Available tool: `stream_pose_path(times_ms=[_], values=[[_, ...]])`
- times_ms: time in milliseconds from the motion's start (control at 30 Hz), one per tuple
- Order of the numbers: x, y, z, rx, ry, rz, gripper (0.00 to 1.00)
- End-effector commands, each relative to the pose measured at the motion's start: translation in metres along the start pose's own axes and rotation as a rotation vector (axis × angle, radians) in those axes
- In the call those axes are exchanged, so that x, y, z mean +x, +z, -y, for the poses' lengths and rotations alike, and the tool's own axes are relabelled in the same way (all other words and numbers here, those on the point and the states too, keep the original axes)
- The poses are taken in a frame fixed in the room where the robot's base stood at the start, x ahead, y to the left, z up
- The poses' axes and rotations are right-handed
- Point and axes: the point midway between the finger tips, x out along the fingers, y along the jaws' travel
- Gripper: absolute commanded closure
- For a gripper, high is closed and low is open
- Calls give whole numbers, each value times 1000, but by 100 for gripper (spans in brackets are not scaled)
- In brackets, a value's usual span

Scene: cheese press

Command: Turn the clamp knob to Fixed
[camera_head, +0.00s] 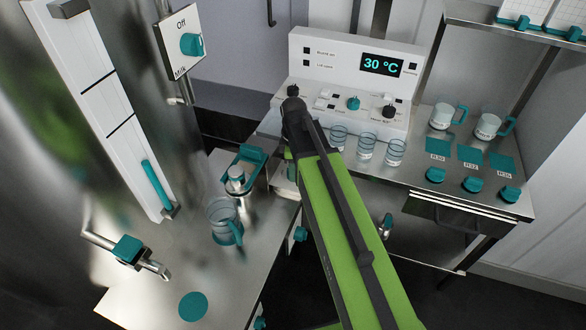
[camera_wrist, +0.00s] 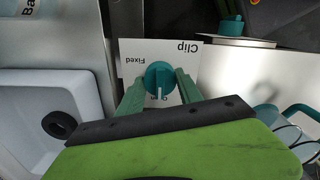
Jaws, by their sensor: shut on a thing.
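The clamp knob (camera_wrist: 158,75) is a round teal knob on a white plate (camera_wrist: 190,62) in the wrist view. The plate's words "Clip" and "Fixed" appear upside down, with "Fixed" at the left. A pale line on the knob points down in the picture, toward small lettering that is partly covered and hard to read. My gripper (camera_wrist: 161,79) has one green finger on each side of the knob and is shut on it. In the head view my green arm reaches toward the counter, and the knob and fingertips are hidden.
A white basin (camera_wrist: 40,110) lies left of the plate in the wrist view. In the head view a glass jug (camera_head: 224,218) stands on the left counter (camera_head: 150,285). Several glasses (camera_head: 367,147) stand before a control panel (camera_head: 325,62) reading 30 °C, close right of my arm.

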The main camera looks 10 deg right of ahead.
Motion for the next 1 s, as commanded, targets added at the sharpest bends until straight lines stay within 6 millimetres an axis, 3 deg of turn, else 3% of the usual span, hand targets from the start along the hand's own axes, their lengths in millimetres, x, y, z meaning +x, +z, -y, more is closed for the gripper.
stream_pose_path(times_ms=[100,467,1000], values=[[0,-2,-1,1,5,-1,99],[0,0,-3,87,8,-2,98],[0,1,-4,558,8,-3,98]])
